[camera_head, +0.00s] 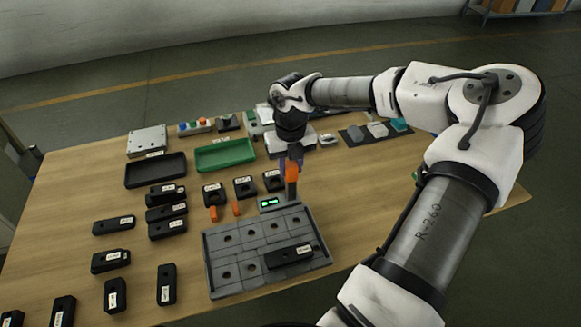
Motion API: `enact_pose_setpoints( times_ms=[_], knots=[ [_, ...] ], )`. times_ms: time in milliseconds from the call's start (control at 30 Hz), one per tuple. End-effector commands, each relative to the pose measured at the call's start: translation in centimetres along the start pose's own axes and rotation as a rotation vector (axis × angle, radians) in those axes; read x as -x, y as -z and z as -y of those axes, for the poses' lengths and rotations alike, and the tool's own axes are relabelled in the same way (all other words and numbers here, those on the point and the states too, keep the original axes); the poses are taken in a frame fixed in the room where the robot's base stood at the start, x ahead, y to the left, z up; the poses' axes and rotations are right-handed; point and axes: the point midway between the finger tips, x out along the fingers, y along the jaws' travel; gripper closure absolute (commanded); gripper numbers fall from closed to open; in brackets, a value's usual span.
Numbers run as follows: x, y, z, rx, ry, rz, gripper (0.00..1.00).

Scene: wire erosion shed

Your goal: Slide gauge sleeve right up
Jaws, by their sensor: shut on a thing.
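A small grey gauge with a lit green display (269,203) stands at the back edge of a grey grid plate (222,285). An upright orange piece (292,182), which looks like the gauge sleeve, stands just right of the display. My gripper (291,164) points down over it and is shut on its upper part. The fingers are small and dark here, so the exact grip line is hard to see. Whether the orange piece touches the gauge body cannot be told from this view.
A black labelled block (290,255) lies on the grid plate. Black holders (245,187) and two short orange pieces (213,213) are left of my gripper. A green tray (225,155) and a black tray (155,171) lie behind. Several black blocks cover the table's left side.

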Motion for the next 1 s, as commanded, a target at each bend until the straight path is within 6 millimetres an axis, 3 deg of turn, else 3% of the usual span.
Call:
enact_pose_setpoints(
  times_ms=[33, 67, 200, 467, 633, 1000],
  knots=[
    [0.3, -0.2, 0.0, 0.000, 0.002, 0.006, 1.00],
    [0.4, -0.2, 0.0, 0.000, 0.002, 0.006, 0.67],
    [0.3, -0.1, 0.0, 0.000, 0.002, 0.005, 0.49],
    [0.2, -0.1, 0.0, 0.000, 0.001, 0.004, 0.49],
    [1.3, -0.2, 0.1, -0.002, 0.003, 0.006, 0.49],
    [9.2, -0.2, 0.1, -0.003, 0.004, 0.007, 0.49]
  ],
)
